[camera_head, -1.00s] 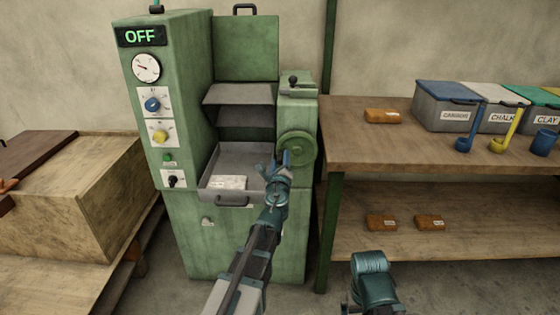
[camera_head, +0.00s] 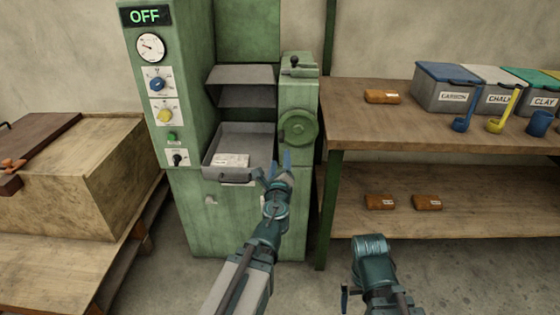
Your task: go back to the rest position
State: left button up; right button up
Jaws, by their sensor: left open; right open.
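My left gripper (camera_head: 273,173) is open, its blue fingertips pointing up and away from me. In the picture it lies just right of the handle of the grey tray (camera_head: 248,137) on the green machine (camera_head: 215,220). Its fingers overlap the tray's front right corner in the picture and nothing shows between them. A teal link of my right arm (camera_head: 372,258) shows at the bottom, right of centre. My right gripper cannot be made out. A pale labelled block (camera_head: 231,160) lies in the tray. The machine's display (camera_head: 145,16) reads OFF.
A wooden shelf (camera_head: 350,120) at right holds labelled bins (camera_head: 445,90), scoops and an orange-brown block (camera_head: 382,97). Two more blocks (camera_head: 380,202) lie on its lower board. A wooden box (camera_head: 60,190) stands on a bench at left. Floor shows between machine and shelf.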

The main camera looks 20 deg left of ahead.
pick_arm(q)
jog(key=s+d+f+n+g, duration=0.3)
jog(key=s+f+n+g, duration=0.2)
jog(key=f+n, duration=0.3)
jog(key=s+d+f+n+g, duration=0.3)
jog(key=s+f+n+g, duration=0.2)
jog(key=f+n, duration=0.3)
jog(key=s+d+f+n+g+h, duration=0.2)
jog(key=s+d+f+g, duration=0.15)
jog(key=s+d, duration=0.3)
jog(key=s+d+f+n+g+h, duration=0.2)
jog(key=s+d+g, duration=0.25)
jog(key=s, duration=0.25)
notch_tip(320, 180, up, 31)
jog(key=d+p, duration=0.1)
jog(key=p, duration=3)
jog(key=shift+s+f, duration=0.15)
jog(key=shift+s, duration=0.05)
